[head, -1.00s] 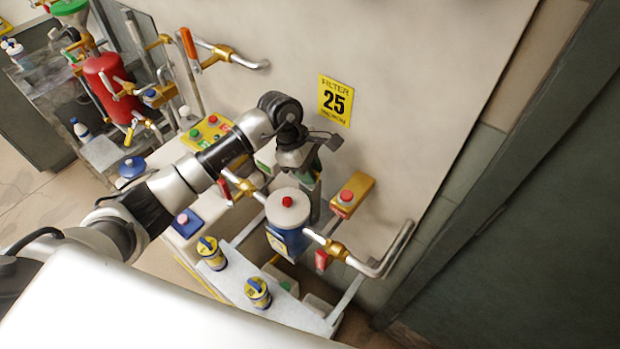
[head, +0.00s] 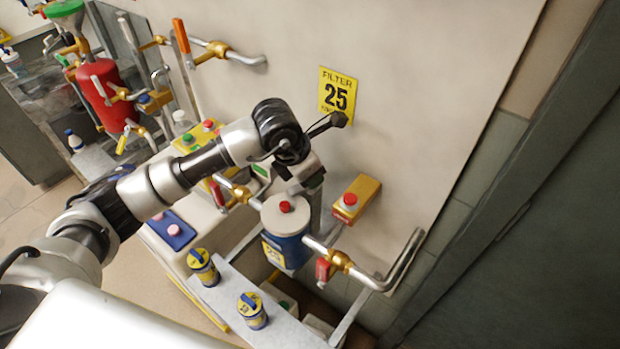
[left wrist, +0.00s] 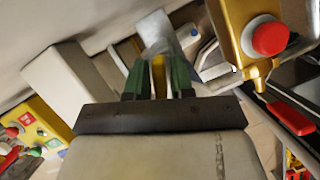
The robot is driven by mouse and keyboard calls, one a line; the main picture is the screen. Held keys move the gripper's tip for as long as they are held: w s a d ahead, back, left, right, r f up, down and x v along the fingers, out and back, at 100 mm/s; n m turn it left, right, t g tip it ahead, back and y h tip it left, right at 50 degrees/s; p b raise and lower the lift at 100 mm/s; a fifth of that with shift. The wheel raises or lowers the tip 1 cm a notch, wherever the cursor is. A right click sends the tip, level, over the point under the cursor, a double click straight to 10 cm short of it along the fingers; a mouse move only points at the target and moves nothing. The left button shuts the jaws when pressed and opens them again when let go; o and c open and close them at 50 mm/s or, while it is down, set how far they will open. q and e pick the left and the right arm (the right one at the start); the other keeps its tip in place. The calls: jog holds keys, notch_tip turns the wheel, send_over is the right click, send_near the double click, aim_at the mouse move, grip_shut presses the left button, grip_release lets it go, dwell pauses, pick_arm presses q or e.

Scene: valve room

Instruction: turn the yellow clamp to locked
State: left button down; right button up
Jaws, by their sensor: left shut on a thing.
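In the left wrist view a narrow yellow piece, the yellow clamp (left wrist: 158,76), stands between the green fingers of my left gripper (left wrist: 158,80), which is shut on it. Most of the clamp is hidden by the fingers and the wrist. In the head view my left gripper (head: 312,188) reaches down behind the blue filter housing (head: 286,247) with its pale lid and red button. The clamp itself cannot be made out there. My right gripper is in neither view.
A yellow box with a red button (head: 357,197) sits on the wall right of my gripper. A red-handled valve (head: 325,268) and pipe lie in front of it. Yellow-and-blue canisters (head: 203,267) stand on the shelf. A yellow button panel (head: 196,138) is at left.

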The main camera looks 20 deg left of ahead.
pick_arm(q)
jog(key=shift+r+n+t+y+b, duration=0.1)
jog(key=shift+n+t+y+b, duration=0.2)
jog(key=shift+n+b, duration=0.6)
jog(key=shift+n+t+y+b, duration=0.2)
jog(key=shift+n+y+b, duration=0.2)
jog(key=shift+n, duration=0.9)
jog(key=c, duration=1.2)
grip_release()
jog(key=shift+o, duration=0.2)
jog(key=b+v, duration=0.1)
jog(key=v, duration=0.9)
jog(key=shift+r, duration=0.4)
jog(key=shift+s, duration=0.1)
